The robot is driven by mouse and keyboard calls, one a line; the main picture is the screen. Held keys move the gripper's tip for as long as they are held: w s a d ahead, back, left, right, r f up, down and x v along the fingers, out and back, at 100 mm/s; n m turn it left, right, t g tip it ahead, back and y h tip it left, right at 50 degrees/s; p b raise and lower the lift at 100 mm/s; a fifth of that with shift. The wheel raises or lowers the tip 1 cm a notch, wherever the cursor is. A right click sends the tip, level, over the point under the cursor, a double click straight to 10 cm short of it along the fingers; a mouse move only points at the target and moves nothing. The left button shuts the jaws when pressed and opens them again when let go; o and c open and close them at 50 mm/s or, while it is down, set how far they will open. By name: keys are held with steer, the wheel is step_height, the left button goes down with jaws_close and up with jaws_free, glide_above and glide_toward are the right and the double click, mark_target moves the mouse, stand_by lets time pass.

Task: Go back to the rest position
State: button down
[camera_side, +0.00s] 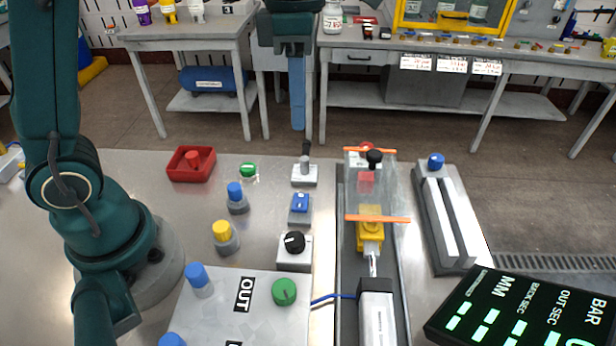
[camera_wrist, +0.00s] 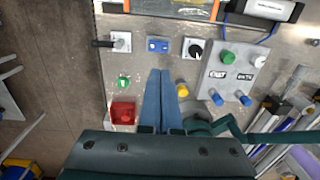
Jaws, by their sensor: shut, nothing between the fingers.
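My gripper (camera_side: 298,128) hangs from the top of the side view, fingers pointing down, high above the far edge of the metal table (camera_side: 130,185). Its two long blue fingers are together with nothing between them. In the wrist view my gripper (camera_wrist: 160,73) shows as two blue fingers meeting at the tips, over the table between the red tray (camera_wrist: 122,113) and a yellow-capped peg (camera_wrist: 182,90). It touches nothing that I can see.
The red tray (camera_side: 190,176) holds a small red piece. A lever switch (camera_side: 305,175), blue switch (camera_side: 300,208), black knob (camera_side: 294,243) and capped pegs (camera_side: 237,198) stand nearby. A clear-covered conveyor (camera_side: 385,190), grey rail block (camera_side: 440,220) and display (camera_side: 530,310) lie right.

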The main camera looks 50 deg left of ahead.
steer(key=s+a+r+m+t, duration=0.1)
steer(key=s+r+t, duration=0.1)
steer(key=s+r, duration=0.15)
steer(key=s+a+f+m+t, duration=0.1)
steer(key=s+f+m, duration=0.1)
steer(key=m, duration=1)
steer(key=s+a+f+m+t, duration=0.1)
steer(key=s+m, duration=0.4)
steer(key=m, duration=0.7)
step_height(320, 180, down, 3)
steer(key=shift+s+a+r+m+t+y, duration=0.15)
steer(key=shift+s+m+t+y, duration=0.2)
steer(key=shift+t, duration=0.45)
steer(key=c, duration=1.4)
jaws_free()
steer(key=shift+w+m, duration=0.2)
steer(key=shift+m, duration=0.25)
steer(key=o, duration=0.5)
steer(key=shift+r, duration=0.1)
steer(key=o, duration=0.3)
steer(key=n+g, duration=0.5)
steer(key=n, duration=0.4)
glide_above(300, 205)
step_height(300, 205, down, 8)
steer(key=shift+f, duration=2.85)
